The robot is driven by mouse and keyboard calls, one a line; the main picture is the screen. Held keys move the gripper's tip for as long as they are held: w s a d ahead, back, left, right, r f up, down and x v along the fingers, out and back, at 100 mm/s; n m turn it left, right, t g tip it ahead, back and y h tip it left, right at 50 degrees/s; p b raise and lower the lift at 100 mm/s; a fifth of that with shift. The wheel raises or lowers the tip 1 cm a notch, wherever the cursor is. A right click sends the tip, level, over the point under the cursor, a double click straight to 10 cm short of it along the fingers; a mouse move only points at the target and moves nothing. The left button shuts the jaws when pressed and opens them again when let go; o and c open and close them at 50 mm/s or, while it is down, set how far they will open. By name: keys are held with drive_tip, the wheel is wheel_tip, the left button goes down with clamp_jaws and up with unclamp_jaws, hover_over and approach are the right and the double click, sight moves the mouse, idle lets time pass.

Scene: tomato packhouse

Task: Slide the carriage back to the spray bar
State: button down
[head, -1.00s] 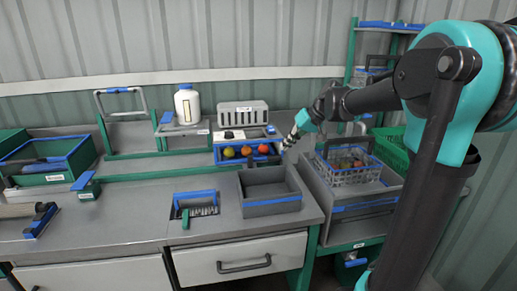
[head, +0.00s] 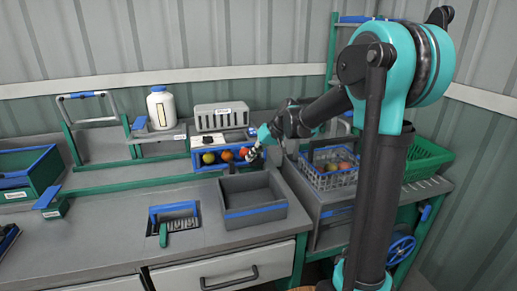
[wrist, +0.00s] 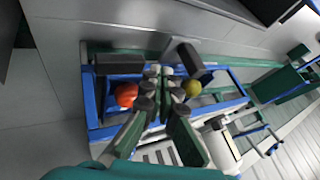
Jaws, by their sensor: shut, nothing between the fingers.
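The carriage is a blue-sided tray (head: 205,168) on the green rail of the bench, with a green-yellow, an orange and a red tomato in a row. In the wrist view the carriage (wrist: 92,108) shows a red tomato left and a yellow one right of my fingers. My gripper (head: 252,155) is at the carriage's right end in the head view. In the wrist view my gripper (wrist: 160,75) is shut and empty, its fingertips over the carriage; I cannot tell whether they touch it. A pale arch with a blue top (head: 83,97), possibly the spray bar, stands at the rail's left.
A white jug (head: 161,108) and a grey slotted box (head: 221,117) stand behind the carriage. An empty grey bin (head: 253,212) is in front. A wire basket of tomatoes (head: 330,178) is at the right. The rail (head: 125,185) left of the carriage looks clear.

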drive_tip(key=shift+s+a+f, duration=0.1)
drive_tip(key=shift+s+a, duration=0.1)
drive_tip(key=shift+a, duration=0.5)
drive_tip(key=shift+s+a, duration=0.15)
drive_tip(key=shift+a, duration=0.5)
drive_tip(key=shift+s+a+f, duration=0.1)
drive_tip(key=shift+s+a, duration=0.1)
drive_tip(key=shift+a, duration=0.5)
drive_tip(key=s+a, duration=0.5)
drive_tip(key=a, duration=1.2)
drive_tip(key=s+a, duration=0.5)
drive_tip(key=a, duration=1.3)
drive_tip(key=s+a, duration=0.5)
drive_tip(key=a, duration=1.2)
drive_tip(key=shift+a, duration=0.3)
drive_tip(key=shift+s+r, duration=0.1)
drive_tip(key=shift+s, duration=0.05)
drive_tip(key=s+d+r, duration=0.1)
drive_tip(key=d+r, duration=0.7)
drive_tip(key=d, duration=0.1)
drive_tip(key=shift+d, duration=0.3)
